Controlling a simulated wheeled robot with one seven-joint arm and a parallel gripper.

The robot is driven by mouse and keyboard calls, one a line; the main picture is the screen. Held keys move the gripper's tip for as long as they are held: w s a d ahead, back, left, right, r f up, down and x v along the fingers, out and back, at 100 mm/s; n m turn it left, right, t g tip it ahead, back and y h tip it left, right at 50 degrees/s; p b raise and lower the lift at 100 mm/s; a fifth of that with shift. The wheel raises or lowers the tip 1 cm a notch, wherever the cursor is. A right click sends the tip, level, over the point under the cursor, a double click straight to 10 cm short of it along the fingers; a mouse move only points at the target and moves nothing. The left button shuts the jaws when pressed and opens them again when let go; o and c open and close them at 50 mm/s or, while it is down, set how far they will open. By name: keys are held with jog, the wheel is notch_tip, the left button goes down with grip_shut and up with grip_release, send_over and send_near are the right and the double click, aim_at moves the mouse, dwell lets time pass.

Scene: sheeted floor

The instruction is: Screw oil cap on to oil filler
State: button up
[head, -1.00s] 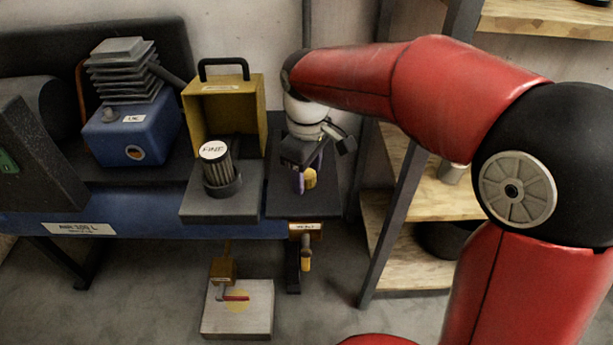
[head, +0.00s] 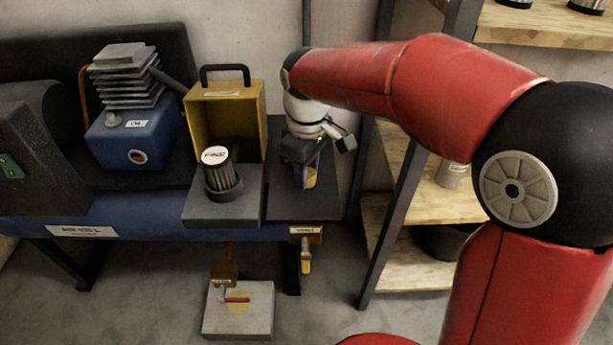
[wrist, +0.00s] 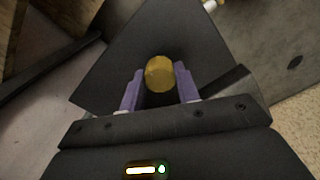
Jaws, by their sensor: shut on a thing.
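The oil cap is a round yellow piece (wrist: 160,73) between the two purple fingers of my gripper (wrist: 158,82) in the wrist view. My gripper is shut on it. In the head view the gripper (head: 305,174) points down over a dark plate on the right of the bench, and the cap (head: 311,178) shows beside a purple finger. I cannot tell whether the cap touches the plate. A round port with an orange-brown ring (head: 137,157) is on the front of the blue housing (head: 110,145). I cannot tell whether this is the oil filler.
A yellow open box (head: 252,110) with a black handle stands behind a labelled filter cylinder (head: 219,179) on a grey block. A tank (head: 130,212) runs beneath. A yellow drain valve (head: 306,262) hangs below. A wooden shelf (head: 440,200) stands right. A pale block (head: 252,315) lies on the floor.

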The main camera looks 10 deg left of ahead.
jog(key=shift+r+p, duration=1.9)
jog(key=shift+r, duration=1.55)
jog(key=o, duration=0.4)
jog(key=c, duration=0.4)
jog(key=shift+o, duration=0.2)
